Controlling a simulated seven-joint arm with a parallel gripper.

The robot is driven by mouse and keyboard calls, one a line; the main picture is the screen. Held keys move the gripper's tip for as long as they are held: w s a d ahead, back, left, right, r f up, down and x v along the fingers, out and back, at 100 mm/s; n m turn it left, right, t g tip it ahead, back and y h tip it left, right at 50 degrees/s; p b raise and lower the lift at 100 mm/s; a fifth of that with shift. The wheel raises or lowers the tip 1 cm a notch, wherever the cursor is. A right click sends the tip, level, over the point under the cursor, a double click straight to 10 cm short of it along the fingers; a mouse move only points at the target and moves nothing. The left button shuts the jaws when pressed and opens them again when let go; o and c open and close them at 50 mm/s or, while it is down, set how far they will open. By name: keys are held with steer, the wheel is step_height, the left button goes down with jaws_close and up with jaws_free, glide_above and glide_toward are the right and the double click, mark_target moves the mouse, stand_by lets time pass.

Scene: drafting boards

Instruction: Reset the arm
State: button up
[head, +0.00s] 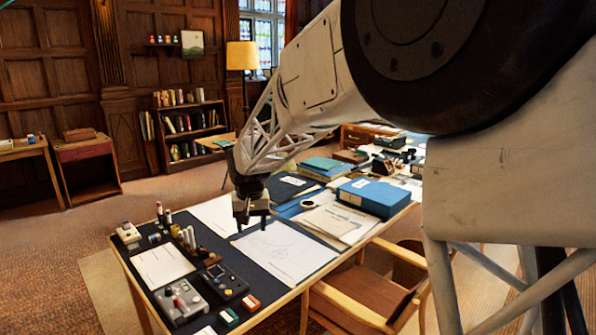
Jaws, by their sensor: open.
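My gripper (252,222) hangs from the end of my white lattice arm, pointing down over the drafting table (318,284). Its two dark fingers are apart with nothing between them. It is above the white drawing sheets (285,252) near the middle of the table. Whether the fingertips touch the paper, I cannot tell. My arm comes in from the upper right and hides part of the table's far side.
A blue box (375,196) and teal folders (324,167) lie right of my gripper. Grey control devices (181,302), a dark handheld device (226,281) and small bottles stand at the near left. A wooden chair (365,292) stands at the front edge. The drawing sheets are mostly clear.

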steer(key=s+d+r+m, duration=0.1)
steer(key=s+d+r, duration=0.2)
steer(key=s+d, duration=0.65)
steer(key=s+d+r, duration=0.4)
steer(key=s+d, duration=0.5)
steer(key=d, duration=0.2)
steer(key=s+d+f, duration=0.1)
steer(key=s+d, duration=0.2)
steer(key=s, duration=0.4)
steer(key=s+d+f+m+t, duration=0.1)
steer(key=s+d, duration=0.3)
steer(key=s, duration=0.4)
steer(key=s+d+f, duration=0.2)
steer(key=s+d, duration=0.1)
steer(key=s, duration=0.4)
steer(key=shift+s+d+f+t+h, duration=0.2)
steer(key=shift+s+d+t+h, duration=0.1)
steer(key=shift+s+d, duration=0.1)
